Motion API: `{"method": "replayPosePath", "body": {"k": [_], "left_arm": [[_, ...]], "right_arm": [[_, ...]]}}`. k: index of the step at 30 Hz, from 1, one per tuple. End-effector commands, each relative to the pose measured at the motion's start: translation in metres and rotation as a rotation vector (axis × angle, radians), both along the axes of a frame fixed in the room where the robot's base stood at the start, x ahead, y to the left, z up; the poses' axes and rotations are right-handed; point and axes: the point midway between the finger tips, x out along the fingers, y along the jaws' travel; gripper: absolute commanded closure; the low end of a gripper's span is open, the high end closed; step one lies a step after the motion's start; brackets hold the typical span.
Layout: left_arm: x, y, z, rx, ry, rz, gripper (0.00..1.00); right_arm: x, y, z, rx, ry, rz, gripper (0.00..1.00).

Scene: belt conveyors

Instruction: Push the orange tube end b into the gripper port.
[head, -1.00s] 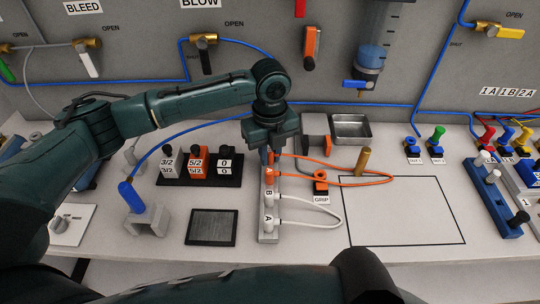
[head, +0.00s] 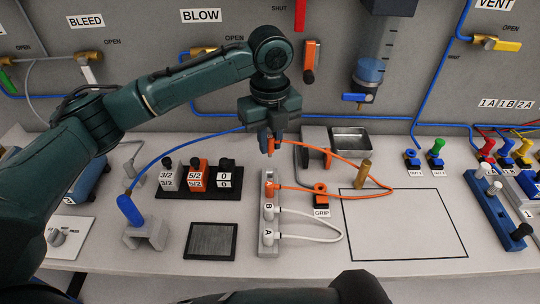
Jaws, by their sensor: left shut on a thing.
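My left gripper (head: 269,138) points down above the far end of the tube rack. It is shut on the orange tube end b (head: 270,148), whose lower part shows below the fingers. The gripper port (head: 320,190) is an orange block with a round top opening, behind a GRIP label, to the right of the rack and below and right of the held end. My right gripper is not in view.
A white tube (head: 330,222) loops from the rack. A brass post (head: 364,173) stands right of the port, near the orange loop. A metal tray (head: 352,141) lies behind. A black-outlined area (head: 405,225) is bare. A valve block (head: 198,190) stands left.

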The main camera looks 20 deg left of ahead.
Motion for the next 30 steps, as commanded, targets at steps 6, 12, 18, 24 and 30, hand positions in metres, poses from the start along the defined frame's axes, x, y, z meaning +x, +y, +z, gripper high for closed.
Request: {"method": "replayPosePath", "body": {"k": [6, 12, 18, 24, 30], "left_arm": [[0.000, 0.000, 0.019, 0.000, 0.000, 0.000, 1.00], [0.000, 0.000, 0.020, 0.000, 0.001, 0.000, 1.00], [0.000, -0.002, 0.020, 0.000, 0.001, -0.001, 1.00], [0.000, -0.014, 0.018, -0.001, 0.003, -0.001, 1.00], [-0.001, -0.031, 0.014, -0.001, 0.004, -0.002, 1.00]], "right_arm": [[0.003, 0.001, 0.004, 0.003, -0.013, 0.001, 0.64], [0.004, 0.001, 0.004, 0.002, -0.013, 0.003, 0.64], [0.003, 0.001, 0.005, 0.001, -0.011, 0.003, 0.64], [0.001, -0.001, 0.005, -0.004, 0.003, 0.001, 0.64], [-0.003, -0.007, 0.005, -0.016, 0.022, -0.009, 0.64]]}}
